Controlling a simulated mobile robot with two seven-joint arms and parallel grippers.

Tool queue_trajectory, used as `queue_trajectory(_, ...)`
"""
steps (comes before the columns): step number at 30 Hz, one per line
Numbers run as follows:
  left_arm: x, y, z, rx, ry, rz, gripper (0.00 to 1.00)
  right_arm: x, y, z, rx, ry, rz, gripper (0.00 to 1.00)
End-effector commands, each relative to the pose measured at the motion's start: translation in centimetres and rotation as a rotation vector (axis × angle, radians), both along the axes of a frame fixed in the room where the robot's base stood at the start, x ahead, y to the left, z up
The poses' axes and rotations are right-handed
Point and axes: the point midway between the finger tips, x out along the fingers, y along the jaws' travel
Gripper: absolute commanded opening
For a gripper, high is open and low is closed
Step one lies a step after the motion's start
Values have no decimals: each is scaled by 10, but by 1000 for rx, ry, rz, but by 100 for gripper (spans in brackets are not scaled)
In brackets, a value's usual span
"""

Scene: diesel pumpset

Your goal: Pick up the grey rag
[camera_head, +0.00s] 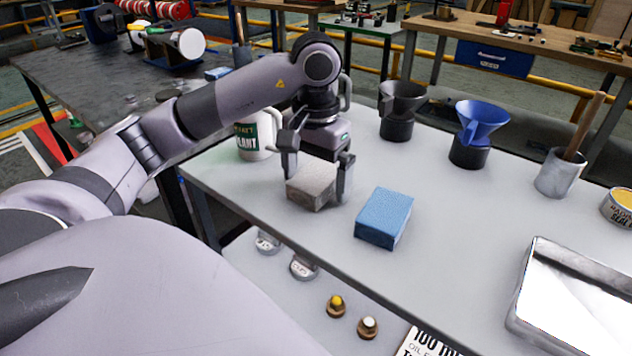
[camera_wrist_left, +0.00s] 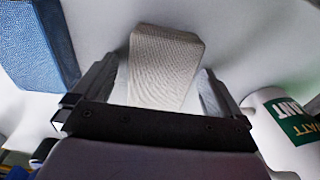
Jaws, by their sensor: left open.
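The grey rag (camera_head: 311,186) is a block-shaped folded cloth on the light grey table, left of the blue block. My left gripper (camera_head: 317,172) is open, with one finger on each side of the rag. In the left wrist view the rag (camera_wrist_left: 163,68) lies between the two open fingers (camera_wrist_left: 158,92), with a gap showing on the right side. I cannot tell whether a finger touches it. The gripper and wrist hide part of the rag's far side in the head view. My right gripper is in neither view.
A blue block (camera_head: 384,217) sits just right of the rag; a white coolant jug (camera_head: 254,140) stands behind left. Dark (camera_head: 398,110) and blue (camera_head: 474,131) funnels stand behind. A metal tray (camera_head: 571,300) is at right. The table's front edge is close.

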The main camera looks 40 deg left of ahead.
Motion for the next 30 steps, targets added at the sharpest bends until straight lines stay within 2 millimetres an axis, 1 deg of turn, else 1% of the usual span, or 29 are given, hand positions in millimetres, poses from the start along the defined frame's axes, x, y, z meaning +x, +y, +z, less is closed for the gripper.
queue_trajectory(5,0,0,0,0,-1,0,100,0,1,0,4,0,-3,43)
queue_trajectory(6,0,0,0,0,-1,0,94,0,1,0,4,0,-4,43)
queue_trajectory(8,0,0,0,0,-1,0,74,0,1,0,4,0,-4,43)
queue_trajectory(9,0,0,0,0,0,0,61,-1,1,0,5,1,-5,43)
queue_trajectory(10,0,0,0,0,-1,0,51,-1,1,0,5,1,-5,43)
queue_trajectory(11,0,0,0,0,-1,0,45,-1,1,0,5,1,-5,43)
queue_trajectory(19,0,0,1,0,-1,0,44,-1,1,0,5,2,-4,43)
queue_trajectory(23,0,0,5,0,-2,0,44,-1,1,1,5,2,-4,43)
queue_trajectory(26,1,0,12,1,-3,1,44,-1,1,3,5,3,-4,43)
queue_trajectory(29,1,0,27,0,-4,0,44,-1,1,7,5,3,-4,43)
queue_trajectory(30,1,0,35,0,-6,1,44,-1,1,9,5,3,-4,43)
